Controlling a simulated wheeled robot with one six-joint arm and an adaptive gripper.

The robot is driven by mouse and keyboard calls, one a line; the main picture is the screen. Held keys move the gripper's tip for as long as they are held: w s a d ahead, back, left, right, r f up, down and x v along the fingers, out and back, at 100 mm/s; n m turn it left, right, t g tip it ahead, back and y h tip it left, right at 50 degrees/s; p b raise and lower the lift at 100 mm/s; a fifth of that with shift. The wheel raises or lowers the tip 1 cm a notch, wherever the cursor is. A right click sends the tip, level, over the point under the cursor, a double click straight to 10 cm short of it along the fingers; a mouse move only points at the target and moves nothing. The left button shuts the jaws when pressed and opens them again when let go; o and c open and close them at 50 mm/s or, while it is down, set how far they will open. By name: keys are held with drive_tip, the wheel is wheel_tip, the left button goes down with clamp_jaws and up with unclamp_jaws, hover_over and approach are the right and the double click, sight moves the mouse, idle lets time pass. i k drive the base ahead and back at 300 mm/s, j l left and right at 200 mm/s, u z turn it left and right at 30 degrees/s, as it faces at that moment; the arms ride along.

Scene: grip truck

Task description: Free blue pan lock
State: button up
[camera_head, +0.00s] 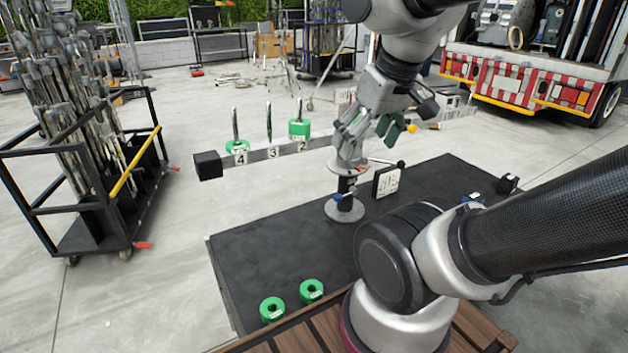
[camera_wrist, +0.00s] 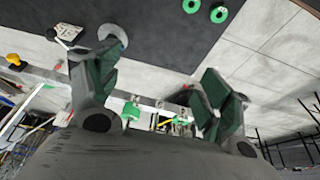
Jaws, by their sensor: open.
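The long grey beam (camera_head: 218,160) carries upright pegs and number plates 4, 3 and 2. Green ring weights sit at peg 4 (camera_head: 237,145) and peg 2 (camera_head: 299,129). A black post on a round grey base (camera_head: 345,211) stands below the gripper. A small blue part (camera_head: 337,197) shows low on the post. Another small blue part (camera_head: 471,197) lies at the mat's right. I cannot tell which is the pan lock.
Two loose green rings (camera_head: 297,298) lie on the black mat (camera_head: 245,260) at the front. A small white-faced panel (camera_head: 387,180) stands right of the post. A black rack cart (camera_head: 100,215) is at left, a red-and-white truck (camera_head: 545,85) at back right. The left mat is mostly clear.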

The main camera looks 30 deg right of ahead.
sight(338, 198)
drive_tip(key=k+l+z, duration=0.1)
drive_tip(key=l+z, duration=0.15)
drive_tip(key=l, duration=0.5)
drive_tip(key=l+z, duration=0.3)
drive_tip(key=l, duration=0.4)
